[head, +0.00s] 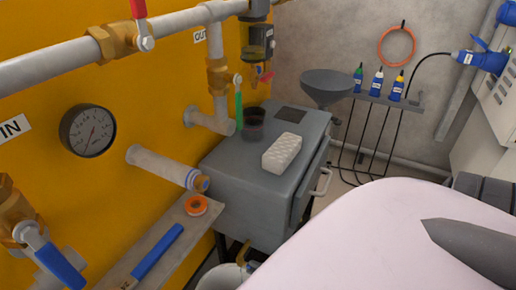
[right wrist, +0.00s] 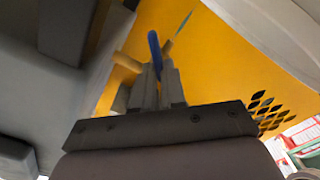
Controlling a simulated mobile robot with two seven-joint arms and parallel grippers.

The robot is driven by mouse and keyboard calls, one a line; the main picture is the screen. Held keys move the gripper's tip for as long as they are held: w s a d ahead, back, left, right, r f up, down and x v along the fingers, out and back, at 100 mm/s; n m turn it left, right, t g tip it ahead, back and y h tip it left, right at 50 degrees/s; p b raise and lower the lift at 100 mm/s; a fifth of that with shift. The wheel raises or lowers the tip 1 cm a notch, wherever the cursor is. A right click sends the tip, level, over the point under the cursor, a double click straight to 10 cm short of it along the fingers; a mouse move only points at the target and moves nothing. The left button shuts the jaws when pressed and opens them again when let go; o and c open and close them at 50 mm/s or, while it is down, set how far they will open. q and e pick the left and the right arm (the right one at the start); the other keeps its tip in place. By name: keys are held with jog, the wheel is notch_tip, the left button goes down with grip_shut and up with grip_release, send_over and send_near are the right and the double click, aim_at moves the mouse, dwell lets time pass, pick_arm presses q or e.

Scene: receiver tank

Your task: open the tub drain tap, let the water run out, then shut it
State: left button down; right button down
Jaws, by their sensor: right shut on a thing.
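The grey tub (head: 262,205) stands against the yellow wall in the head view. Low on its front is a brass drain tap (head: 243,253), with a bit of blue lever (head: 253,265) beside it. My right gripper (right wrist: 160,85) is shut on the blue lever (right wrist: 155,52) in the right wrist view, with a brass pipe (right wrist: 127,62) just beyond. A white bucket (head: 222,278) is below the tap, cut off by the picture's edge. Whether water runs cannot be seen. The lever's turn is hard to judge. My left gripper is not in view.
A white block (head: 282,153) and a dark cup (head: 253,124) stand on the tub's lid. A shelf (head: 180,215) with an orange tape roll (head: 196,205) and a blue-handled tool (head: 157,252) is at the left. My pale arm fills the lower right.

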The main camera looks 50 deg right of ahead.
jog(key=shift+s+m, duration=0.1)
jog(key=shift+m, duration=1)
jog(key=shift+f, duration=0.1)
jog(key=c, duration=1.2)
grip_release()
jog(key=p+v, duration=0.1)
jog(key=v, duration=0.6)
jog(key=shift+s+d, duration=0.1)
